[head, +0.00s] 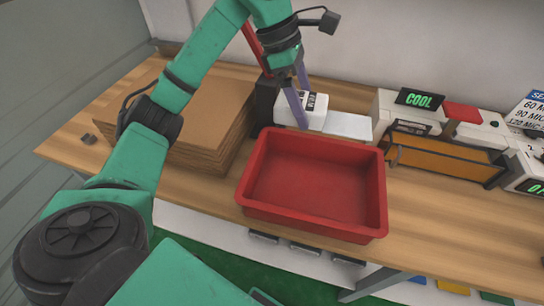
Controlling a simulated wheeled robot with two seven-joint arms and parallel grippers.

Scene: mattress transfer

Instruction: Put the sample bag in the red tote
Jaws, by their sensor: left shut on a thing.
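The red tote (312,222) stands empty on the wooden bench, near its front edge. My left gripper (301,97) is beyond the tote's back rim, its purple fingers pointing down in front of a white device. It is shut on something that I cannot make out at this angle. I cannot pick out the sample bag for certain. My right gripper is not in view.
A stack of brown cardboard (208,118) lies left of the tote. A white device (315,112) with a flat white part stands behind it. Machines with a "COOL" sign (419,99) and an orange panel (445,156) are at the right. Bare bench (450,215) lies right of the tote.

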